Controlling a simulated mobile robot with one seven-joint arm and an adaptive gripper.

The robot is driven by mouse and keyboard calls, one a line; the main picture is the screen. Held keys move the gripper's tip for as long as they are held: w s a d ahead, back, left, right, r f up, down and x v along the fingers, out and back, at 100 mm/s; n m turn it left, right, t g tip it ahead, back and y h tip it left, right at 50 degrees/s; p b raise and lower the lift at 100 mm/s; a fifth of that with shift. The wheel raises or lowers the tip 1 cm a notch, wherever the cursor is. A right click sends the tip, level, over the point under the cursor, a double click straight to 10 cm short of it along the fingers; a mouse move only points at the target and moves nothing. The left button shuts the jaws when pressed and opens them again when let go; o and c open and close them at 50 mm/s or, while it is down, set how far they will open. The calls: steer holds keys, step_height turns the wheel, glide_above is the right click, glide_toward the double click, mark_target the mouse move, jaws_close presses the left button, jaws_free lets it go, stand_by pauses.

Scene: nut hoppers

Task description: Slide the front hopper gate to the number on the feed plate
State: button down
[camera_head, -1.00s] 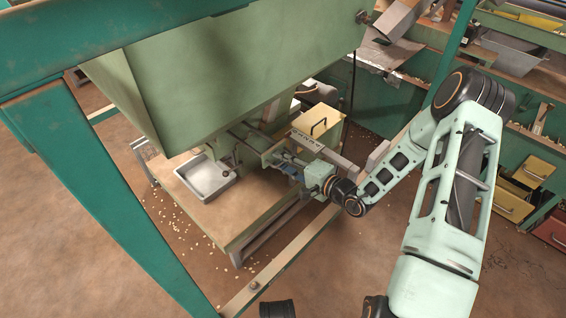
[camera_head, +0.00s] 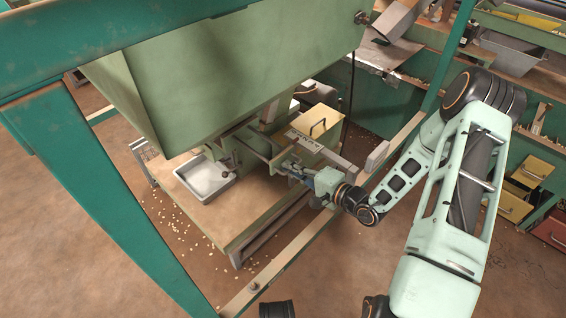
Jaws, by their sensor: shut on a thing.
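The green front hopper (camera_head: 260,70) fills the upper middle, with its outlet low down above a wooden stand. The slide gate (camera_head: 281,156) shows as a small green part on rails below the outlet, partly hidden by my gripper. My gripper (camera_head: 287,168) is shut on what looks like the gate's handle, at the gate's right front. The handle itself is hidden between the fingers. A pale strip with dark marks (camera_head: 304,139) lies just behind the gate. Its marks are too small to read. I cannot make out a number on a feed plate.
A metal tray (camera_head: 206,178) sits on the wooden stand (camera_head: 235,215) left of the gate. Green frame posts (camera_head: 95,190) and a low rail (camera_head: 285,265) border the stand. Loose nuts lie on the floor.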

steer(key=v, duration=0.3)
steer(key=shift+s+d+f, duration=0.3)
steer(key=shift+d, duration=0.05)
steer(key=c, duration=2.1)
jaws_free()
steer(key=v, duration=1.2)
